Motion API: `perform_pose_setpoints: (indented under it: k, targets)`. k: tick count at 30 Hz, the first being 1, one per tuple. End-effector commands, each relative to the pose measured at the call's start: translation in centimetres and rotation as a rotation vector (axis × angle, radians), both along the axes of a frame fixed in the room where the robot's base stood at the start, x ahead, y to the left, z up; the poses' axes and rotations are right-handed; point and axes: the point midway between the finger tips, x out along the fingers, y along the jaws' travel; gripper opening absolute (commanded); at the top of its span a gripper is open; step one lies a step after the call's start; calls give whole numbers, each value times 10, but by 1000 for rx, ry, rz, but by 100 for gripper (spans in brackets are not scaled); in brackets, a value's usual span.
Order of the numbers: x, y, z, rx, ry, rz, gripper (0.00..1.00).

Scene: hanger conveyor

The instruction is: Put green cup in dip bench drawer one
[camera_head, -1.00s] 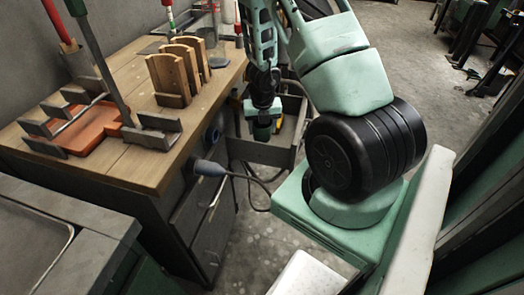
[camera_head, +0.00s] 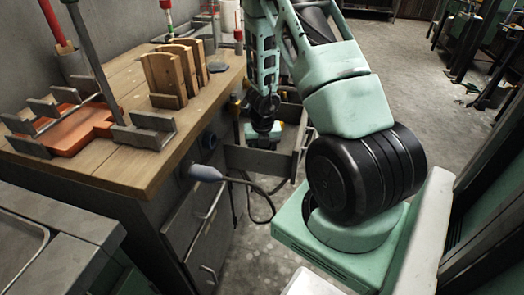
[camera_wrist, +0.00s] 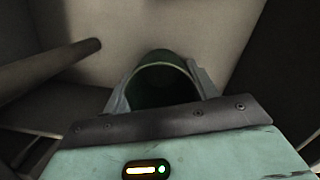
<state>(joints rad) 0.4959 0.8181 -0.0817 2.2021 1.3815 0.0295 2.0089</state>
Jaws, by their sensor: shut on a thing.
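The green cup (camera_wrist: 162,80) is between my gripper's two fingers in the wrist view, and they close on it from both sides. I see its round open rim and dark inside. In the head view my gripper (camera_head: 264,143) points down inside an open drawer (camera_head: 258,161) at the right side of the wooden-topped bench. The drawer's near wall hides the fingertips and the cup there. Pale drawer surfaces surround the cup in the wrist view. I cannot tell whether the cup touches the drawer floor.
The bench top (camera_head: 110,165) holds an orange tray (camera_head: 75,132), wooden slats (camera_head: 165,75) in a rack and metal holders. A grey plug with a cable (camera_head: 206,173) hangs beside the drawer. Closed drawers are below. A grey cabinet stands at the lower left.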

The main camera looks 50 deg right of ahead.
Motion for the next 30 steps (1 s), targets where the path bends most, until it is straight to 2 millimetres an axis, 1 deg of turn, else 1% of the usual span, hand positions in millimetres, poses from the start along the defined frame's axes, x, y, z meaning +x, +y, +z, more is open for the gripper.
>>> perform_pose_setpoints:
  k: [2, 3, 4, 5, 13, 17, 20, 30]
  targets:
    - [0, 0, -4, 0, 0, 0, 32]
    - [0, 0, -3, 0, 0, 0, 66]
    - [0, 0, -2, 0, 0, 0, 75]
    - [0, 0, -2, 0, 0, 0, 80]
    - [0, 0, -2, 0, 0, 0, 80]
    - [0, 0, 6, 0, 0, 0, 80]
    - [-1, 2, 21, 1, -1, 1, 80]
    - [-6, 7, 86, -1, -1, 2, 80]
